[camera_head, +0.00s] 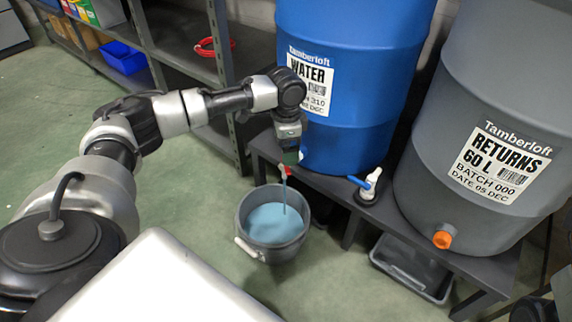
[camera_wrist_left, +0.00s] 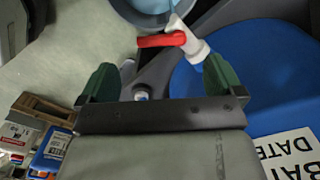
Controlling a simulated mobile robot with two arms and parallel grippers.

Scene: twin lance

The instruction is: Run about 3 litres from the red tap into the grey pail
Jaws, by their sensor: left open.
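The red tap (camera_head: 285,171) sticks out low on the front of the blue water barrel (camera_head: 350,75). Its red lever (camera_wrist_left: 161,41) lies crosswise to the white tap body (camera_wrist_left: 192,42) in the left wrist view. A thin blue stream (camera_head: 285,196) runs from the tap into the grey pail (camera_head: 242,228) on the floor below. Blue water (camera_head: 273,223) stands in the pail. My left gripper (camera_head: 291,146) is above the tap. Its green fingers are apart in the left wrist view (camera_wrist_left: 160,82), empty, with the lever beyond them. My right gripper is not in view.
A tap with a blue handle (camera_head: 367,184) sits to the right on the dark bench (camera_head: 375,215). A grey returns barrel (camera_head: 480,120) with an orange plug stands beside it. A grey tray (camera_head: 410,270) lies beneath. Green floor is clear left of the pail; metal shelving stands behind.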

